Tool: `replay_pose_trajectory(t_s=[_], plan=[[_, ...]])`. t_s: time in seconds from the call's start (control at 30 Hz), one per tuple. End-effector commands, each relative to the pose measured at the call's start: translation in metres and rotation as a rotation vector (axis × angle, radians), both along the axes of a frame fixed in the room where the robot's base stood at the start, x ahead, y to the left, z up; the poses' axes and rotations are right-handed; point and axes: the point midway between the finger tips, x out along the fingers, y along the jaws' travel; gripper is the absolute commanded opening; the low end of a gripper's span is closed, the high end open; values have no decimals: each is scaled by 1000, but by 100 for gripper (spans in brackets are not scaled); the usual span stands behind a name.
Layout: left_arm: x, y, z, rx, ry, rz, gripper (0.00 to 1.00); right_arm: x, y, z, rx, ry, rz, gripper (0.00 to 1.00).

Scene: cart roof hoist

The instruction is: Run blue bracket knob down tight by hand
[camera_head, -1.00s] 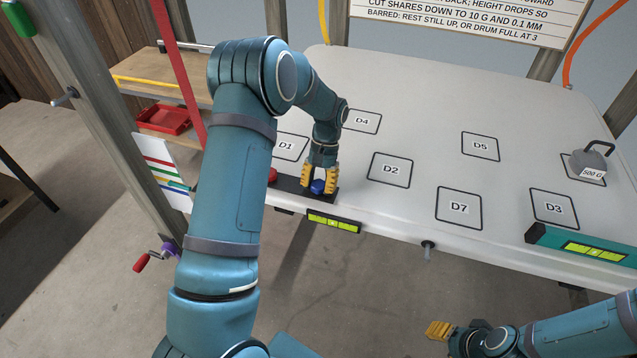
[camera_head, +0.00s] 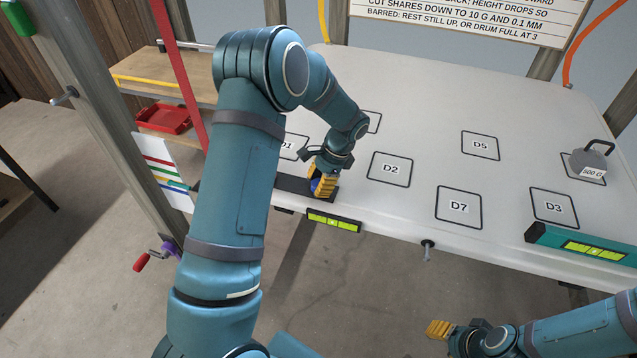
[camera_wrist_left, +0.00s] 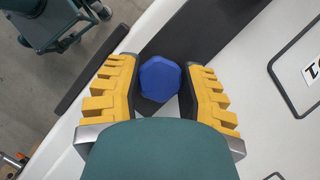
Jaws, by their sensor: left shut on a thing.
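The blue bracket knob (camera_head: 315,185) sits on a dark bracket strip (camera_head: 293,184) at the front edge of the white roof panel. In the left wrist view the knob (camera_wrist_left: 160,79) is a faceted blue disc between the yellow fingers. My left gripper (camera_head: 324,186) is shut on the knob from above, its fingers on either side of it; it also shows in the left wrist view (camera_wrist_left: 162,90). The fingers hide part of the knob in the head view. My right gripper (camera_head: 440,330) is at the lower right, away from the panel; its finger gap is not clear.
A green level (camera_head: 333,221) is at the panel's front edge, and a teal level (camera_head: 580,246) is at the right. A 500 G weight (camera_head: 590,163) stands on the panel at the right. A red tray (camera_head: 164,119) lies on the shelf at the left. The panel's middle is clear.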

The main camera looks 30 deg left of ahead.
Motion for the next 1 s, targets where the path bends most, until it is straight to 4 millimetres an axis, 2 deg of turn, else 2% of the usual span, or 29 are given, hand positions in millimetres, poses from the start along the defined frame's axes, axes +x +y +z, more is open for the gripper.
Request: replay_pose_trajectory(t_s=[0.3, 0.87, 0.9, 0.97, 1.0], plan=[[0, 0, 1, 1, -1, -127, 5, 0, 0, -1, 0, 0, 0, 47], [1, 1, 2, 1, -3, -153, 5, 0, 0, -1, 0, 0, 0, 47], [1, 1, 2, 2, -3, -152, 54, 0, 0, -1, 0, 0, 0, 47], [1, 1, 2, 2, -3, -152, 74, 0, 0, -1, 0, 0, 0, 47], [1, 1, 1, 1, -2, -151, 74, 0, 0, -1, 0, 0, 0, 47]])
